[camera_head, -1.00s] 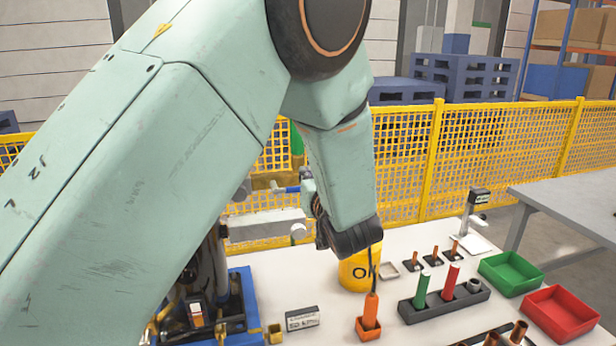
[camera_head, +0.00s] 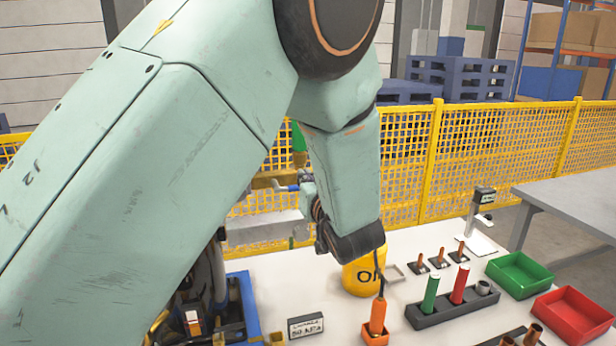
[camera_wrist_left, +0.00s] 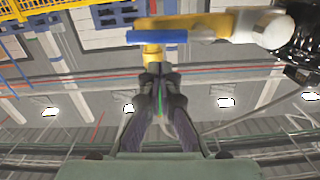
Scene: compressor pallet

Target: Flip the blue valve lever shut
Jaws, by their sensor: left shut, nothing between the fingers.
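The blue valve lever (camera_head: 287,188) sits on a brass valve body (camera_head: 262,182) left of my wrist in the head view. In the left wrist view the lever (camera_wrist_left: 157,37) is a blue bar lying crosswise just beyond my fingertips. A yellow stem (camera_wrist_left: 153,52) shows between the bar and the tips. My left gripper (camera_wrist_left: 155,68) is shut and empty; whether it touches the lever I cannot tell. In the head view my left gripper (camera_head: 304,184) is partly hidden behind my own arm. My right gripper is not in view.
A pale horizontal pipe (camera_head: 265,229) runs below the valve. A yellow canister (camera_head: 361,277), an orange holder (camera_head: 376,325), a dark block (camera_head: 450,308) with green and red handles, and green (camera_head: 520,275) and red (camera_head: 574,315) bins stand on the white table. Yellow mesh fence (camera_head: 480,150) is behind.

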